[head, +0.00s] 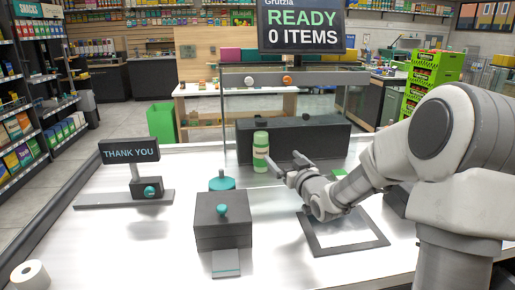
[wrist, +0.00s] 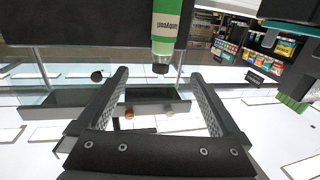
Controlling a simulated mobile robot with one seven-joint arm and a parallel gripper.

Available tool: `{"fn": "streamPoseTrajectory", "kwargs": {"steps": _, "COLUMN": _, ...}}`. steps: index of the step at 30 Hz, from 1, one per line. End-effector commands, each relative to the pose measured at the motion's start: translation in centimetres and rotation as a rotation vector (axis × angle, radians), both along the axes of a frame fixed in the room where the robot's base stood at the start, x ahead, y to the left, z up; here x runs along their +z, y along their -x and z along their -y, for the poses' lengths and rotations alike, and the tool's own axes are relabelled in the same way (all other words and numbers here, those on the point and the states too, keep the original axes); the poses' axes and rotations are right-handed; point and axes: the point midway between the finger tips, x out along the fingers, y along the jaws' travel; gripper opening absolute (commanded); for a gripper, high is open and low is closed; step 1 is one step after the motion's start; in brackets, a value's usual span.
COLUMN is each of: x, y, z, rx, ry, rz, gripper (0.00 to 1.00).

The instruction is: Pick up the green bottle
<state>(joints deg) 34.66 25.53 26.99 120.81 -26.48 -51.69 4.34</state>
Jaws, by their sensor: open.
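The green bottle (head: 260,158) stands upright on the white counter (head: 185,185), in front of a long dark box, in the head view. It has a pale label band. In the wrist view the green bottle (wrist: 167,28) shows upside down at the top, its dark end beyond the fingertips. My gripper (head: 286,161) is open and empty, just right of the bottle in the head view. In the wrist view my gripper (wrist: 160,78) has its two fingers spread with nothing between them; the bottle appears beyond them.
A dark box (head: 220,235) with a teal knob stands at front centre. A "THANK YOU" sign (head: 130,150) is at left. The long dark box (head: 310,140) and a glass panel are behind the bottle. A dark square frame (head: 345,246) lies below my arm.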

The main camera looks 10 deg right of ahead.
Motion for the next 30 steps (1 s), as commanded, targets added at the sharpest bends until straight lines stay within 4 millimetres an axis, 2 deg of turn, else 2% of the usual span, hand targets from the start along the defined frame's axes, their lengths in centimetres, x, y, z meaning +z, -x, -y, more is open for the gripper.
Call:
{"fn": "streamPoseTrajectory", "kwargs": {"steps": 5, "x": 0.0, "y": -1.6, "z": -0.2, "rx": 0.003, "ry": -0.014, "rz": 0.018, "gripper": 1.0}}
{"fn": "streamPoseTrajectory", "kwargs": {"steps": 21, "x": -0.1, "y": -10.5, "z": -2.0, "rx": 0.003, "ry": -0.012, "rz": 0.016, "gripper": 1.0}}
{"fn": "streamPoseTrajectory", "kwargs": {"steps": 30, "x": 0.0, "y": -12.3, "z": -2.5, "rx": 0.003, "ry": -0.01, "rz": 0.015, "gripper": 1.0}}
